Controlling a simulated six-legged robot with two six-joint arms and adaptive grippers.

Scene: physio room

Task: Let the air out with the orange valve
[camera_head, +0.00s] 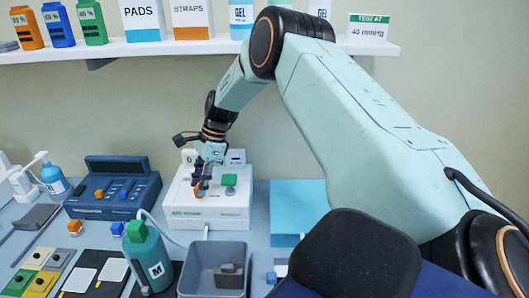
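A white box-shaped device (232,210) stands on the bench below the shelf. A green control (230,180) is on its top, and a small orange part that looks like the valve (197,190) is to the left of it. My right gripper (205,182) points down over the device, at the orange part and left of the green control. The fingers partly cover the orange part. They are too small to tell whether they touch it or are closed on it. My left gripper is not in view.
A dark blue console (140,199) stands left of the device. A green bottle (150,262) with a tube and a grey bin (190,284) are in front. A light blue block (297,207) is to the right. The shelf (130,48) runs above the bench.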

